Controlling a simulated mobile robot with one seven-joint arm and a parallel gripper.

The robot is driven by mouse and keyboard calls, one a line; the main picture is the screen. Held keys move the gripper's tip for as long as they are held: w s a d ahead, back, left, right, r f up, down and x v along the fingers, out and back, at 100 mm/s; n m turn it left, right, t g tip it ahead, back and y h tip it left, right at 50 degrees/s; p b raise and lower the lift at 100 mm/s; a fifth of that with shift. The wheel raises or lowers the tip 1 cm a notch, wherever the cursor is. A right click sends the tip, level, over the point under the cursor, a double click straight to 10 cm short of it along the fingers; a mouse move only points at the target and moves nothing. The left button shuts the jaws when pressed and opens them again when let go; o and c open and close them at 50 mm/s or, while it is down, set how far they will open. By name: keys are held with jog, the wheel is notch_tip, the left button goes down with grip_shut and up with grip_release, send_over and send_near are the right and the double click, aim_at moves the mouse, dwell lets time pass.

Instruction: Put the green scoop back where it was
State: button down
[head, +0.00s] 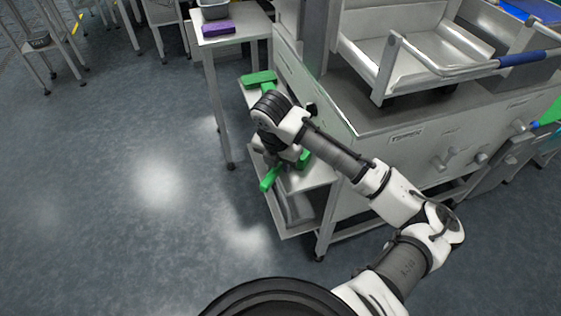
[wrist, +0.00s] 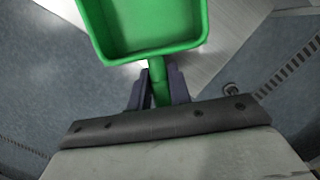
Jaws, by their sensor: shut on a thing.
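The green scoop (wrist: 145,25) fills the top of the wrist view, its open pan facing the camera. Its handle (wrist: 160,85) runs down between the two dark fingers of my gripper (wrist: 158,88), which is shut on it. In the head view, my gripper (head: 284,158) is low beside the steel machine, partly hidden by my wrist. Green parts show on both sides of it, at the lower left (head: 270,178) and at the right (head: 303,159). I cannot tell whether the scoop touches the shelf (head: 318,177) there.
Another green item (head: 260,77) lies on a higher shelf, partly behind my arm. A lower shelf (head: 297,208) is below my gripper. A small table (head: 235,35) with a purple block (head: 218,28) and grey tub (head: 214,9) stands behind.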

jog(key=shift+f, duration=0.2)
jog(key=c, duration=1.3)
grip_release()
jog(key=shift+r, duration=0.1)
jog(key=r, duration=0.4)
jog(key=s+r, duration=0.1)
jog(key=r, duration=0.3)
jog(key=s+a+r+p, duration=0.1)
jog(key=r, duration=0.3)
